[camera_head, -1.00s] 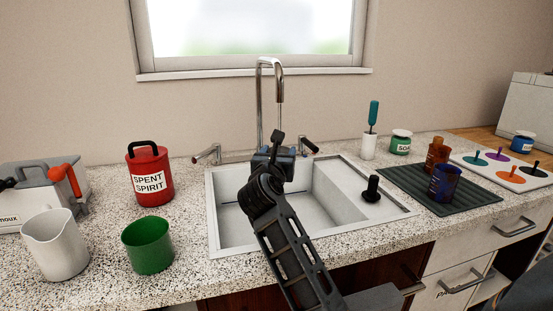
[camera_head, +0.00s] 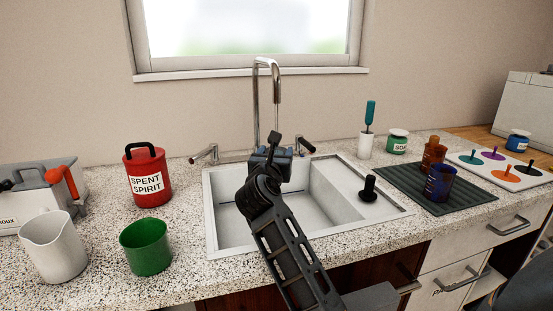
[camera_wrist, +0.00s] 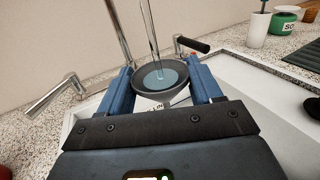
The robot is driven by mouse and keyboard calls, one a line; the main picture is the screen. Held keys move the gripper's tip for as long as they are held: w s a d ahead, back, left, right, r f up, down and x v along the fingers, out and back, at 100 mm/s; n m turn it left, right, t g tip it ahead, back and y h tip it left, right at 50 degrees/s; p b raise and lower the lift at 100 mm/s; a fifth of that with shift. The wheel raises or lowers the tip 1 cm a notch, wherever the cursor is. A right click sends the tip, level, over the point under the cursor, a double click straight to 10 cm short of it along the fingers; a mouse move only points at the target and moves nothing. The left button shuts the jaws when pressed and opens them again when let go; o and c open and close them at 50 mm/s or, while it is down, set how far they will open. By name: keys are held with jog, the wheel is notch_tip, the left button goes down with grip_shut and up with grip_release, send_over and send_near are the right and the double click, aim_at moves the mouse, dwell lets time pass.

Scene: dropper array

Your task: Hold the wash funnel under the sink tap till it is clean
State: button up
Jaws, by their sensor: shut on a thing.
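The wash funnel (camera_wrist: 147,83), a grey round-rimmed funnel, is between the two blue fingers of my gripper (camera_wrist: 160,85) in the wrist view. My gripper is shut on it. The tap (camera_head: 262,85) arches over the sink (camera_head: 345,222), and a clear stream of water (camera_wrist: 152,35) falls into the funnel's bowl, where bluish liquid shows. In the head view my gripper (camera_head: 281,150) is over the back of the sink, below the spout, and my arm hides the funnel.
A red spent spirit can (camera_head: 148,182), a green cup (camera_head: 147,248) and a white jug (camera_head: 52,248) stand left of the sink. A black plug (camera_head: 369,190) stands on the right ledge. Tap levers (camera_head: 203,155) flank the spout.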

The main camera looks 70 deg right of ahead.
jog(key=shift+a, duration=0.1)
jog(key=p+v, duration=0.1)
jog(key=v, duration=0.7)
jog(key=shift+w, duration=0.35)
jog(key=shift+a, duration=0.15)
dwell(2.5)
